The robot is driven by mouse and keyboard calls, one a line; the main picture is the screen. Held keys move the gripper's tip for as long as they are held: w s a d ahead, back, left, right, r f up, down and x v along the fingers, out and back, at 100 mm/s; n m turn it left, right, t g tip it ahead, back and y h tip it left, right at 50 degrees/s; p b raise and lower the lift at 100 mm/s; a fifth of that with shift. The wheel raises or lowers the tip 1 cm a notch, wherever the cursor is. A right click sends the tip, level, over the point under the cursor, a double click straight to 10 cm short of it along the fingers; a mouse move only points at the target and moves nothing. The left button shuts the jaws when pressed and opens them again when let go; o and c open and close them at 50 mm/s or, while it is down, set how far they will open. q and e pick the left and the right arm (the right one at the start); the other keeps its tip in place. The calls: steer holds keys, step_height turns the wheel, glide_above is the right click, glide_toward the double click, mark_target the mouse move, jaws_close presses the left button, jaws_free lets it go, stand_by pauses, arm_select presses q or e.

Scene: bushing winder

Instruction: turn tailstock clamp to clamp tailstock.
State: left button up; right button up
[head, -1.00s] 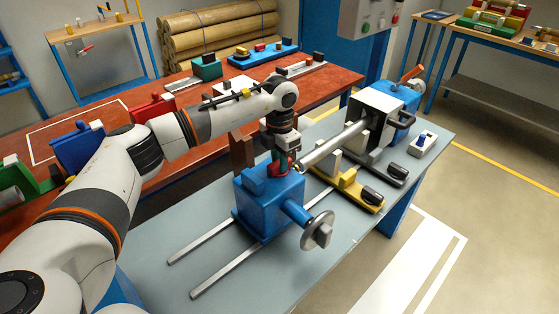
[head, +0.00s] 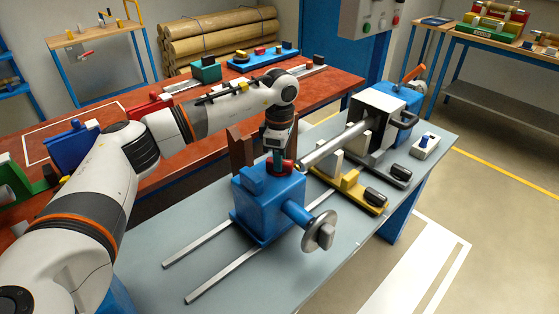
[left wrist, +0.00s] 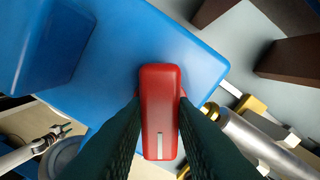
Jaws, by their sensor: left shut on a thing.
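The blue tailstock (head: 268,208) sits on two steel rails on the grey bench, with a grey handwheel (head: 319,231) at its front right. The red tailstock clamp (left wrist: 160,95) is a bar with a white mark on top of the tailstock; it shows small and partly covered in the head view (head: 287,171). My left gripper (left wrist: 160,118) comes down from above, one dark finger on each side of the red bar, and is shut on it. The parts of the bar between the fingers are partly hidden. My right gripper is in neither view.
A metal shaft (head: 335,145) runs from near the tailstock to the white-and-black headstock (head: 376,117). A yellow bracket (head: 352,190) stands right of the tailstock. Brown blocks (head: 240,147) stand behind it. The bench front left is clear around the rails (head: 225,275).

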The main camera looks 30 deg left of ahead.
arm_select(q)
steer(key=shift+m, duration=1.2)
steer(key=o, duration=1)
step_height(320, 180, up, 12)
steer(key=shift+r+b, duration=0.1)
steer(key=shift+b, duration=0.9)
